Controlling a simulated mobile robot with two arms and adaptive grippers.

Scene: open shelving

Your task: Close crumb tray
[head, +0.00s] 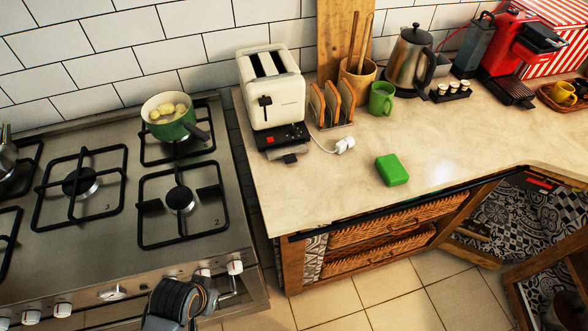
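A cream toaster (273,92) stands upright on the counter, beside the stove and against the tiled wall. Its black base with a red button faces me. The crumb tray (290,158) shows as a dark tab sticking out low at the toaster's front, over the counter. How far out it is, I cannot tell exactly. My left gripper (182,301) is at the bottom edge, in front of the stove, well apart from the toaster. Its fingers are not clear, so its opening cannot be read. My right gripper is not in view.
A green pot (169,115) sits on the stove's back burner. A toast rack (332,104), white plug (345,145), green mug (382,98) and green sponge (392,170) are right of the toaster. The counter in front of the toaster is clear. A lower cabinet door (548,275) stands open.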

